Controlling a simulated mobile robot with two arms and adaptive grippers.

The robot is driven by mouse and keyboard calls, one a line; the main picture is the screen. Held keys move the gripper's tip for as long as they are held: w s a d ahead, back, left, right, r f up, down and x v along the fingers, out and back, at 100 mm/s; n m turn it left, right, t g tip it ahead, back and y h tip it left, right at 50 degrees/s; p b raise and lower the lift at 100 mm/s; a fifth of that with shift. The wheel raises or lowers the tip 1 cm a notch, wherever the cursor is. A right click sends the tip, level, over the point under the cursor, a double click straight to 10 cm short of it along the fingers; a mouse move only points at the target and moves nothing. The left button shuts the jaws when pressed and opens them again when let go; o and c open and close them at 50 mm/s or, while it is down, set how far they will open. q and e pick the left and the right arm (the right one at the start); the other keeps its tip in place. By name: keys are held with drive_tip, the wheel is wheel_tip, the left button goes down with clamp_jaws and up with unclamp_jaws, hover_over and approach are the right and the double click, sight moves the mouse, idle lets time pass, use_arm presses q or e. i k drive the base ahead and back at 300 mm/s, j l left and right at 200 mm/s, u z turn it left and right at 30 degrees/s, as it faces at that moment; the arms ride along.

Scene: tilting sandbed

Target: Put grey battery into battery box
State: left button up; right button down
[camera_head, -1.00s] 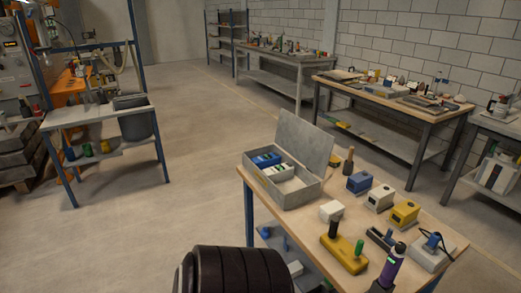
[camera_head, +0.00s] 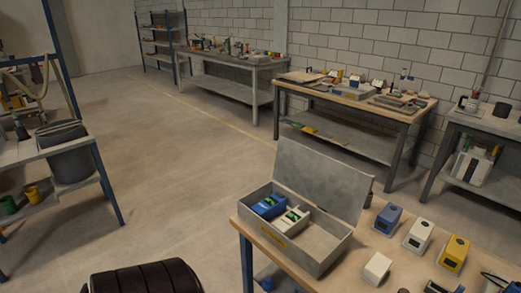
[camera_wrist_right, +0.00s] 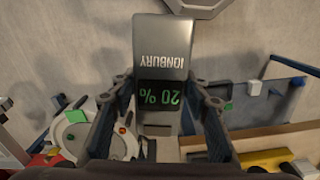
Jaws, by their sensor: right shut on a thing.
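The battery box (camera_head: 330,265) is an open grey metal case on the table in the head view, its lid (camera_head: 322,180) raised at the back. A blue battery (camera_head: 268,207) and a white battery (camera_head: 292,221) sit in its left part. Its right part looks empty. In the right wrist view my right gripper (camera_wrist_right: 163,88) is shut on the grey battery (camera_wrist_right: 160,62), which shows "IONBURY" upside down and a green "20 %" display. The held battery and right gripper are not in the head view. My left gripper is not in view.
The wooden table (camera_head: 338,284) also holds a blue unit (camera_head: 388,220), a white unit (camera_head: 418,234), a yellow unit (camera_head: 454,254) and a small white block (camera_head: 376,269) right of the box.

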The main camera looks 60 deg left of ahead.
sight(315, 247)
drive_tip(key=k+j+u, duration=0.1)
drive_tip(key=j, duration=0.95)
drive_tip(key=j+u, duration=0.1)
drive_tip(key=j, duration=0.95)
drive_tip(key=k, duration=0.05)
